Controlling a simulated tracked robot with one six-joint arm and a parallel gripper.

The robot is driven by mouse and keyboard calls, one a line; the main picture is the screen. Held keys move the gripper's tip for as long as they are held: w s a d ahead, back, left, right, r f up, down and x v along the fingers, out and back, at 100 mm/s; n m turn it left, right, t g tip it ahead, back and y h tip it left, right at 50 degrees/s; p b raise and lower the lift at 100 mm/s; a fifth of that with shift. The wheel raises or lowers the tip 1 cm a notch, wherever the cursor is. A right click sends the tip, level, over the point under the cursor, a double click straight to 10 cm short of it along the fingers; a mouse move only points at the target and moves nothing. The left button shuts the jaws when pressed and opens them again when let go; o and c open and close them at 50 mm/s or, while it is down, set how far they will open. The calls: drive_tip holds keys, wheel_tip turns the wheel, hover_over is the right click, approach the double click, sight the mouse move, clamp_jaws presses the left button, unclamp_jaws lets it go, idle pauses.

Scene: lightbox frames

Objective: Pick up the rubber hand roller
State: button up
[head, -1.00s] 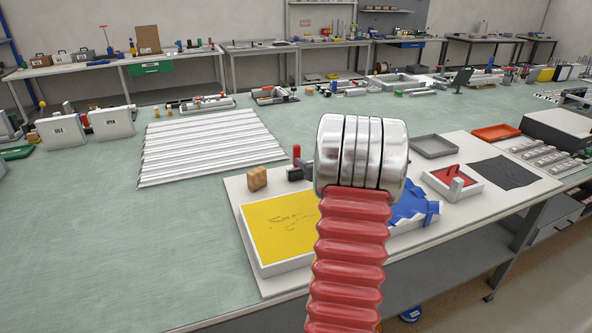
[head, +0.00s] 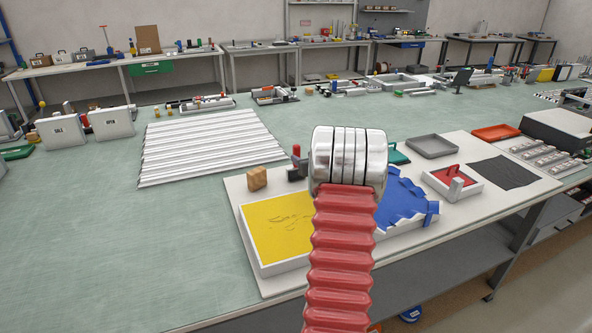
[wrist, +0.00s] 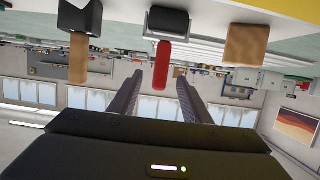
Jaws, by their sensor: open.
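The rubber hand roller, with a black roller (head: 297,173) and an upright red handle (head: 296,152), stands at the back of the pale board, just left of my silver arm joint. In the wrist view, which is upside down, its black part (wrist: 167,21) is at the top and its red handle (wrist: 162,66) points down. My gripper (wrist: 160,79) is open and empty. The handle shows in the gap between the fingertips, seemingly beyond them; I cannot tell the exact distance. In the head view my gripper is hidden behind my arm.
A wooden block (head: 257,179) stands left of the roller; it also shows in the wrist view (wrist: 246,44). A wooden-handled tool (wrist: 78,58) is on the other side. A yellow tray (head: 277,231) and blue crumpled material (head: 402,203) lie in front.

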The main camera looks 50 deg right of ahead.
sight(298, 155)
drive_tip(key=shift+x, duration=1.15)
drive_tip(key=shift+x, duration=2.65)
drive_tip(key=shift+a, duration=0.2)
clamp_jaws()
